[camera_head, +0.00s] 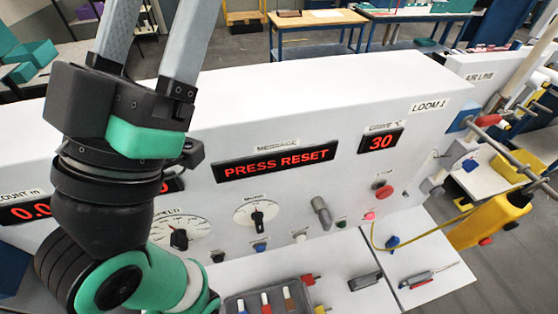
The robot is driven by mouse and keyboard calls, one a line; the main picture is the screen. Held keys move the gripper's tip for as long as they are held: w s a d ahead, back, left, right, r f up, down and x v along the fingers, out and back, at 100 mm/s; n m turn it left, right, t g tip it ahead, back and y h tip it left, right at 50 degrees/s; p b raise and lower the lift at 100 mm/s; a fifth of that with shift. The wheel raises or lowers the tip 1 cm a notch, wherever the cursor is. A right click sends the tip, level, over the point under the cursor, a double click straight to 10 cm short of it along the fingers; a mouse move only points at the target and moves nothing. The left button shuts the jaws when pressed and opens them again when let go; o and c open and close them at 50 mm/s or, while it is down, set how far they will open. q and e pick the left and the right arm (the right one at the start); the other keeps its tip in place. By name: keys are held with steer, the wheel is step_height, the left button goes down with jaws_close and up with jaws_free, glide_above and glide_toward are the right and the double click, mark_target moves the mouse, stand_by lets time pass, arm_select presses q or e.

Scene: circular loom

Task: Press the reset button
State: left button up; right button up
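The white loom control panel carries a lit message display (276,162) reading "PRESS RESET". Along its lower edge sit small buttons: a dark one (217,256), a blue one (260,247), a white one (299,237), a green one (341,222) and a pink-red one (370,216). A larger red button (384,190) is above right. Their labels are too small to read, so I cannot tell which is reset. My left gripper (160,25) is in front of the panel's left part; its fingers point up, spread apart and empty, with the tips out of frame. My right gripper is not in view.
Dials (256,213) and a protruding grey lever (322,213) are on the panel. A tray (235,306) with coloured items and loose tools (418,279) lie on the shelf below.

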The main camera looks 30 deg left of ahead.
arm_select(q)
steer(key=shift+c, duration=0.2)
jaws_close()
stand_by(0.3)
stand_by(1.3)
